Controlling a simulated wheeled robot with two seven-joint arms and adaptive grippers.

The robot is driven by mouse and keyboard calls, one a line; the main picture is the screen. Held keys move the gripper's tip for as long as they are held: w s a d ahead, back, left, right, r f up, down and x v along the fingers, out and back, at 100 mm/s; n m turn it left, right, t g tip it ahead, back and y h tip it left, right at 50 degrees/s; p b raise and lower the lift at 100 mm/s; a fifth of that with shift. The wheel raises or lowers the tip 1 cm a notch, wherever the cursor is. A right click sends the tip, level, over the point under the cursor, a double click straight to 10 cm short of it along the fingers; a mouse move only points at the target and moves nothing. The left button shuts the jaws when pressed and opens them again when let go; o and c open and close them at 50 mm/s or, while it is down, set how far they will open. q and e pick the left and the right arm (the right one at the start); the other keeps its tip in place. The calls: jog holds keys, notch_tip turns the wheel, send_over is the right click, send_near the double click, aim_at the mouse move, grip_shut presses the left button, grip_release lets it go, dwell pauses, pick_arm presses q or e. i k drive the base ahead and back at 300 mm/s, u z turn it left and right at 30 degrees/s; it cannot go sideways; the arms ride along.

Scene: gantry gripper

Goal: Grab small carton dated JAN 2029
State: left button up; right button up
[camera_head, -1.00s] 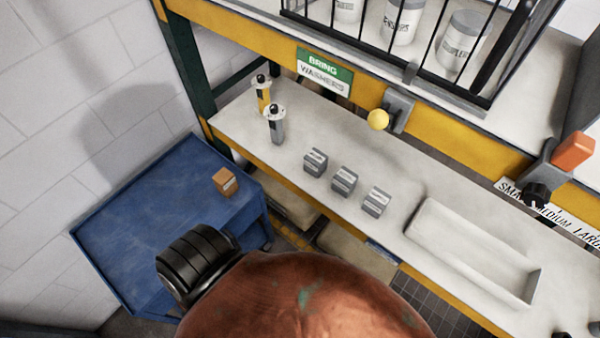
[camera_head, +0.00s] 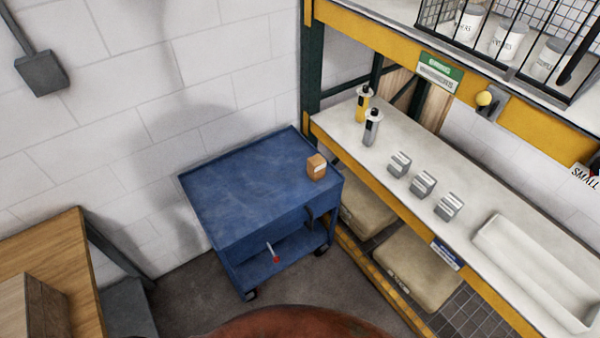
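A small brown carton (camera_head: 316,167) with a pale label sits on the right part of the blue cart's top (camera_head: 245,185). Its date is too small to read. Three small grey boxes with pale labels stand in a row on the white bench: a left one (camera_head: 399,165), a middle one (camera_head: 422,184) and a right one (camera_head: 449,207). No date can be read on them. Neither of my grippers is in view.
A yellow bottle (camera_head: 362,103) and a grey bottle (camera_head: 372,127) stand at the bench's left end. A white tray (camera_head: 490,246) lies to the right. A caged shelf with white cans (camera_head: 510,40) is above. A wooden table (camera_head: 50,265) stands at lower left. Grey floor is open before the cart.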

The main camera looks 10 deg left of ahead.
aim_at(316, 164)
jog(key=z, duration=0.2)
jog(key=i, duration=1.15)
jog(key=u, duration=0.8)
